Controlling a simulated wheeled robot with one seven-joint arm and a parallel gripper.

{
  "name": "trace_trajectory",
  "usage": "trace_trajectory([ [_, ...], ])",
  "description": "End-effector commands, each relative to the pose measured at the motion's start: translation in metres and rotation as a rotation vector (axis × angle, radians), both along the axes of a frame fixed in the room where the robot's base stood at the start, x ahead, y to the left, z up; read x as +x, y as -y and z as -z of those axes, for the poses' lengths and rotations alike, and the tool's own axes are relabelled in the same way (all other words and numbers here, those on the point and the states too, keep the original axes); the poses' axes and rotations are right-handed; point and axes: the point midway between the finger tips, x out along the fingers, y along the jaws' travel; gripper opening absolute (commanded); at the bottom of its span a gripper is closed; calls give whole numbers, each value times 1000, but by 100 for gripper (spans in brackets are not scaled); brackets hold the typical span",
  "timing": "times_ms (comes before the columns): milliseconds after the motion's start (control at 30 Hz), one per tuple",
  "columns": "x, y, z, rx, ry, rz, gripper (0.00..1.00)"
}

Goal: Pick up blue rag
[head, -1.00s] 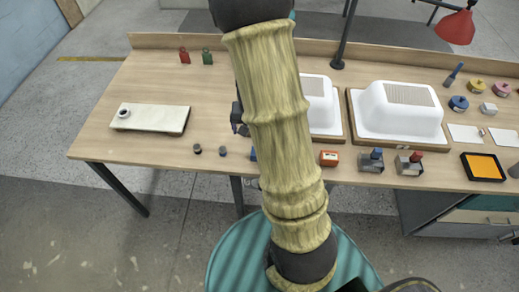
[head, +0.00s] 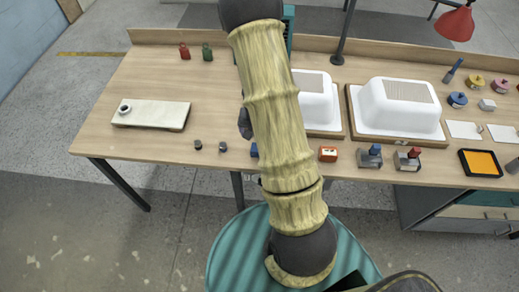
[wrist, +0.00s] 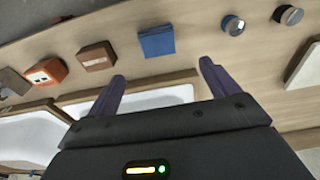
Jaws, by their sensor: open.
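A small flat blue square, likely the folded blue rag (wrist: 156,41), lies on the wooden tabletop in the wrist view. In the head view only a blue sliver of it (head: 254,151) shows at the left edge of my arm, near the table's front edge; the rest is hidden. My gripper (wrist: 162,70) is open and empty, its two dark fingers wide apart. In the wrist picture the blue square appears just beyond the fingertips, roughly between them, and apart from them.
A brown box (wrist: 97,56) and an orange-red box (wrist: 46,74) sit left of the blue square in the wrist view. Small round pots (wrist: 233,25) lie to its right. White tub shells (head: 400,108) stand on the table, which has bare wood at left.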

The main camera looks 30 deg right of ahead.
Motion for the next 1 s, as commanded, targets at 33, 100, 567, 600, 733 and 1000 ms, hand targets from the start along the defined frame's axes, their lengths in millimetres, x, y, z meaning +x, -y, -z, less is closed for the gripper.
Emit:
trace_trajectory([
  [33,0,1,8,2,-4,2,87],
  [100,1,1,18,2,-2,3,87],
  [567,6,4,61,1,1,1,87],
  [600,6,4,61,0,1,1,87],
  [733,6,4,61,0,1,1,87],
  [1000,4,5,70,2,-1,3,87],
])
